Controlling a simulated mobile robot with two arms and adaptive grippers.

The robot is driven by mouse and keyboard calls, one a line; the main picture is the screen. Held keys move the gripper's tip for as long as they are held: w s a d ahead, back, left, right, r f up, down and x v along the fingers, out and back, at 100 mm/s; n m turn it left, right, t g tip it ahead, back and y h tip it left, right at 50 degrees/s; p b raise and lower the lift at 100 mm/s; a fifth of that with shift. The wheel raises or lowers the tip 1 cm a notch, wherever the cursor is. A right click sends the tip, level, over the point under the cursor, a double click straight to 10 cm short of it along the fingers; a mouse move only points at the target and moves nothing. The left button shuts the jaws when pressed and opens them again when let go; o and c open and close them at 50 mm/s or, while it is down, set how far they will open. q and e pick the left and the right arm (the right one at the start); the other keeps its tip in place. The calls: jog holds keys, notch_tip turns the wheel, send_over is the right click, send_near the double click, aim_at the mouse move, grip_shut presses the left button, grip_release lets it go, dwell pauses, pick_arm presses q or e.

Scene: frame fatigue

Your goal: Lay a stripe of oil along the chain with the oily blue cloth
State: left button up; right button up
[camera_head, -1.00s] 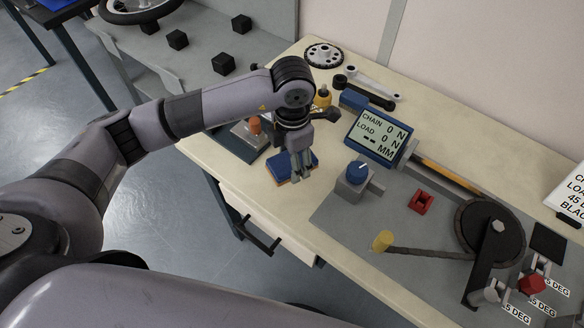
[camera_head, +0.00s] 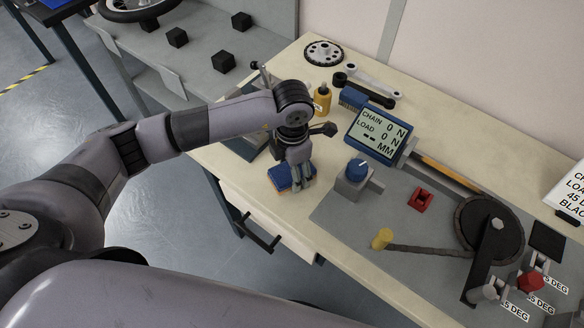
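The blue cloth (camera_head: 280,178), with a yellowish lower edge, is at the left front of the workbench. My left gripper (camera_head: 303,186) points down at it, its fingers over the cloth's right part. The fingers look closed on the cloth; the contact is partly hidden. Whether the cloth touches the bench is unclear. The dark brown chain (camera_head: 432,252) runs from a yellow end piece (camera_head: 382,239) to the large dark wheel (camera_head: 489,228) on a grey plate, right of the gripper. My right gripper is not in view.
A grey box with a blue knob (camera_head: 357,169) stands between cloth and chain. Behind it is the display (camera_head: 377,136). A red block (camera_head: 420,198) lies above the chain. A yellow bottle (camera_head: 322,98) and a blue brush (camera_head: 353,97) stand behind the gripper.

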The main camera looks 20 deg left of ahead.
pick_arm(q)
jog(key=shift+o, duration=1)
jog(key=shift+r, duration=0.2)
notch_tip(320, 180, up, 12)
jog(key=b, duration=0.1)
jog(key=shift+s+f, duration=0.1)
